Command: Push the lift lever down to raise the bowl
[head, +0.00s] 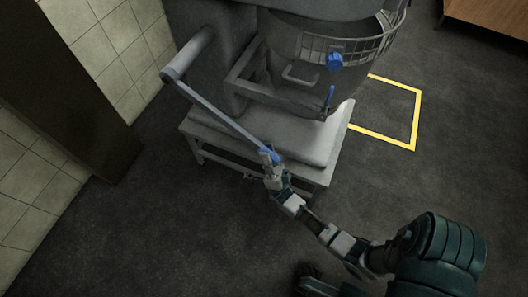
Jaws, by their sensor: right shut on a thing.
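The lift lever (222,117) is a long grey bar with a blue end. It runs from a round pivot on the left side of the grey mixer (211,72) down and to the right. My right gripper (271,160) is shut on the lever's blue end, in front of the stand; its fingers partly hide that end. The bowl (305,45) is a large grey vessel under the mixer head, behind a wire guard. A bracket frame stands around the bowl's front. My left gripper is not in view.
The mixer stands on a low light-grey table (317,145). Yellow tape (416,115) marks the floor on the right. A tiled wall and dark post (70,90) stand at left. The dark floor in front is clear.

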